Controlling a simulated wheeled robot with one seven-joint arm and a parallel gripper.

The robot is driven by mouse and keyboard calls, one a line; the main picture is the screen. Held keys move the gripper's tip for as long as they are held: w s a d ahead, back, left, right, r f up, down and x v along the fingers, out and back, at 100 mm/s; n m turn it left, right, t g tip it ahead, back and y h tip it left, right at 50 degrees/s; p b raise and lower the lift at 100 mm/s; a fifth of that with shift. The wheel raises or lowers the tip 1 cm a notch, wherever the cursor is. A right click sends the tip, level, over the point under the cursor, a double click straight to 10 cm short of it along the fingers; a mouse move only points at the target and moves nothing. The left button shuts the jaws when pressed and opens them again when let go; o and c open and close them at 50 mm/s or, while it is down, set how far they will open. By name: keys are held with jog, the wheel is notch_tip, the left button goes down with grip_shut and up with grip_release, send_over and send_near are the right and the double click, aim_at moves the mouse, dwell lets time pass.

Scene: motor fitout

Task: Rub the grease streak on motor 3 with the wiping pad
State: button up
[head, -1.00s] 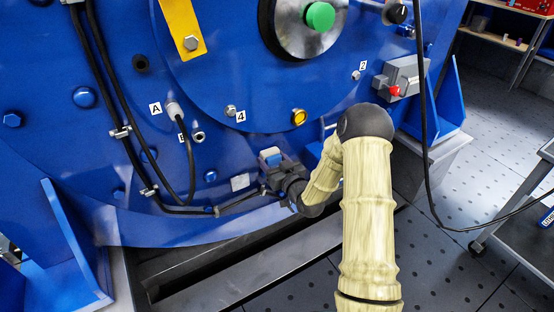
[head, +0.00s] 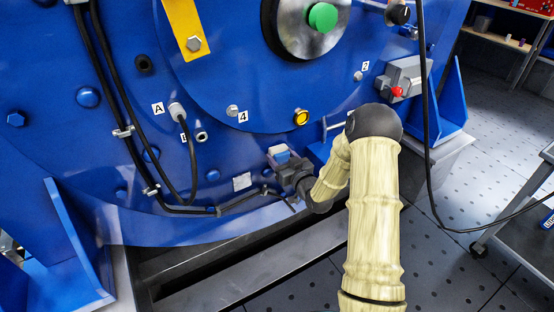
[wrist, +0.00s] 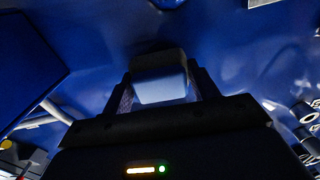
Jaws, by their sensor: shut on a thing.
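The large blue motor (head: 60,165) fills the left and middle of the head view; no number 3 is readable on it. My gripper (head: 284,160) is at the lower part of its blue face, shut on the wiping pad (head: 278,151), which looks pale with a blue part. In the wrist view the pad (wrist: 160,86) sits between the two fingers of my gripper (wrist: 161,95), with its far edge close to or against the blue surface. Contact cannot be told for sure. No grease streak can be made out; a dark patch beyond the pad may be shadow.
Black cables (head: 128,150) run down the motor left of my gripper. A yellow button (head: 301,117), a bolt by label 4 (head: 232,111) and a grey box with a red knob (head: 402,78) stand out nearby. A hanging cable (head: 424,130) and a cart (head: 520,220) are at right.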

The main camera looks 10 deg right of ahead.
jog(key=shift+w+d, duration=0.3)
jog(key=shift+d, duration=0.4)
jog(key=shift+d, duration=0.1)
jog(key=d, duration=0.1)
jog(key=w+d, duration=0.1)
jog(key=d, duration=0.1)
jog(key=shift+d, duration=0.2)
jog(key=shift+w+a, duration=0.1)
dwell(0.4)
jog(key=shift+s+a, duration=0.35)
jog(key=shift+a, duration=0.55)
jog(key=shift+s+a, duration=0.3)
jog(key=shift+a, duration=0.55)
